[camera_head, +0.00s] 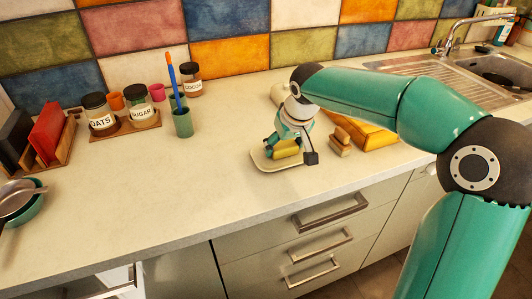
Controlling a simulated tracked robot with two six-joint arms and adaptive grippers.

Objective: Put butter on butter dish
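The yellow butter (286,149) sits on the pale butter dish (262,163), near the counter's front edge. My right gripper (291,149) is directly over the dish, with its fingers spread on either side of the butter. The dark fingertip on the right looks a little apart from the butter. The gripper hides part of the butter and the far part of the dish. My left gripper is not in view.
A brown block (340,141) and a yellow-orange board (368,134) lie right of the dish. A green cup (182,122) with a blue-handled utensil and several jars stand at the back left. A sink (495,68) is far right. The counter's left middle is clear.

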